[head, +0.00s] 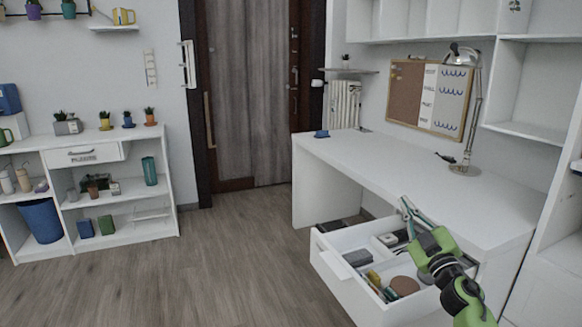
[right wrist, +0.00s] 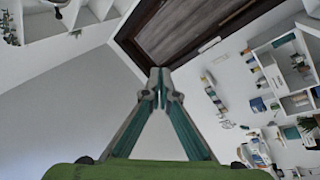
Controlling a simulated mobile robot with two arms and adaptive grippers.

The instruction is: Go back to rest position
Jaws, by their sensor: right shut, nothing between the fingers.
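My right gripper (head: 411,213) is above the right side of the open desk drawer (head: 347,289), close to the desk's front edge. Its fingers are closed with nothing between them. In the right wrist view the fingertips of the right gripper (right wrist: 160,86) meet in the middle, with the room behind them. My left gripper is not in view.
The white desk (head: 400,170) carries a lamp (head: 465,130) and a small blue thing (head: 321,134). The pulled-out drawer holds several small items, including a brown round one (head: 404,286). A white shelf unit (head: 150,135) stands at left. The wooden floor (head: 240,255) between is clear.

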